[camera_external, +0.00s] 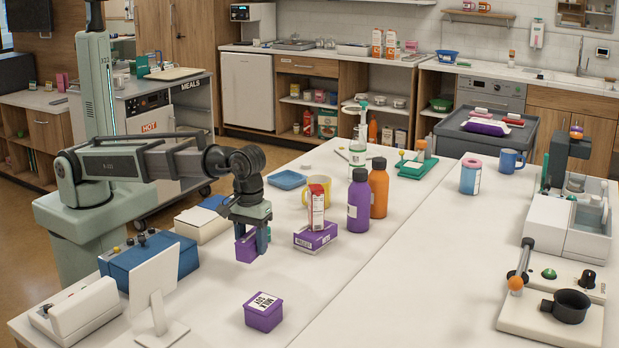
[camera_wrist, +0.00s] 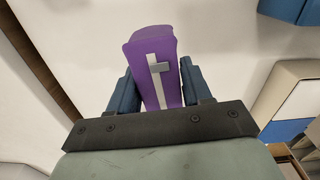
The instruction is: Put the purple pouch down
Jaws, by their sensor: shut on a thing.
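The purple pouch (camera_wrist: 152,70) is between the two blue fingers of my gripper (camera_wrist: 160,88) in the wrist view. It has a white strip with a grey clasp down its face. In the external view the pouch (camera_external: 246,246) hangs under my gripper (camera_external: 254,238), held above the white table (camera_external: 215,300). My gripper is shut on it. The pouch appears clear of the tabletop, though its exact height is hard to tell.
A purple labelled box (camera_external: 263,315) stands in front of my gripper. Another purple box (camera_external: 315,238), with a red-and-white carton (camera_external: 316,205) above it, is to the right. Purple (camera_external: 358,205) and orange (camera_external: 378,190) bottles stand beyond. A white panel (camera_external: 154,275) stands at left front.

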